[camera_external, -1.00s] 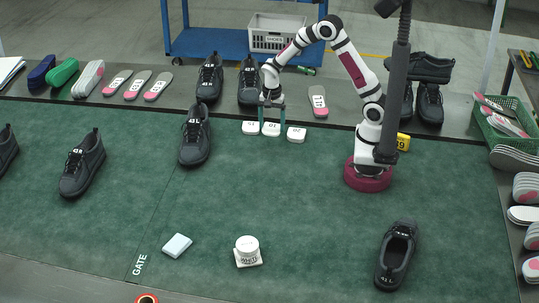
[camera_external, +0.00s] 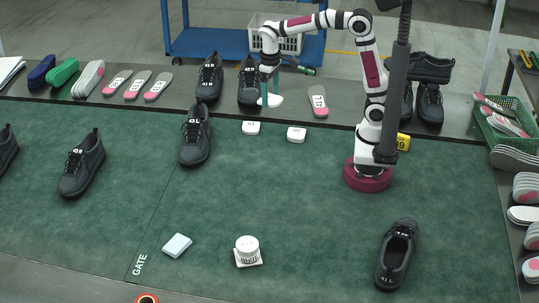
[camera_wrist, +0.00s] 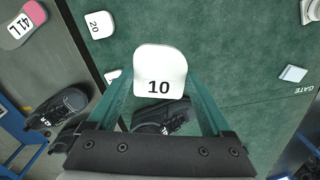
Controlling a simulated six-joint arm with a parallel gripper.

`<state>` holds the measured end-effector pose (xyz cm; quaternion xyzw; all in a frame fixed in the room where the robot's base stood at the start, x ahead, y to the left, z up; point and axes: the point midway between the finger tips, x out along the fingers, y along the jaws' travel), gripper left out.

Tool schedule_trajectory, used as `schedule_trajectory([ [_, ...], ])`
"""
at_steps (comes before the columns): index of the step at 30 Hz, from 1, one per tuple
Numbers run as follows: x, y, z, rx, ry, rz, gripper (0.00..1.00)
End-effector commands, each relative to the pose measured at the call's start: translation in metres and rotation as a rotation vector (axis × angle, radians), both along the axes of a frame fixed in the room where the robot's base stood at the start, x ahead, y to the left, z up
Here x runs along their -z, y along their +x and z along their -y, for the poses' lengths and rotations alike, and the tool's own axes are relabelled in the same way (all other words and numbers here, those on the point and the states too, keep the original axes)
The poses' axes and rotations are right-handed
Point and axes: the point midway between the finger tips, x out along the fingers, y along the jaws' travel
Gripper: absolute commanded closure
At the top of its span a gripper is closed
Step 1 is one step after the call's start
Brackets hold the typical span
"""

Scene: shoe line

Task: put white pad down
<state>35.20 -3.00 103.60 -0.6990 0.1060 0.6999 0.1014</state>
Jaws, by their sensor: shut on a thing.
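The white pad (camera_external: 270,101), marked "10" in the wrist view (camera_wrist: 159,72), is clamped between the teal fingers of my gripper (camera_external: 271,88). In the external view the pad appears in front of the back bench edge, near the dark shoes, and looks raised above the surface. Two other white pads lie on the green mat, one at the left (camera_external: 251,128) and one at the right (camera_external: 296,134). The wrist view shows a pad marked "20" (camera_wrist: 98,25) and part of another (camera_wrist: 112,76).
Dark shoes stand on the back bench (camera_external: 209,78) and on the mat (camera_external: 195,137). A pink-and-white insole (camera_external: 318,101) lies right of my gripper. The mat's middle is clear.

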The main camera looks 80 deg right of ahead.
Motion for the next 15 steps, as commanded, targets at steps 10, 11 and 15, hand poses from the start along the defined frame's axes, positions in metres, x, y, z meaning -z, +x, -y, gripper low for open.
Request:
schedule_trajectory([
  [10,-0.032,-0.008,-0.03,-0.299,0.006,0.002,0.71],
  [11,-0.032,-0.008,-0.03,-0.298,0.006,0.002,0.71],
  [15,-0.032,-0.008,-0.03,-0.297,0.006,0.002,0.71],
])
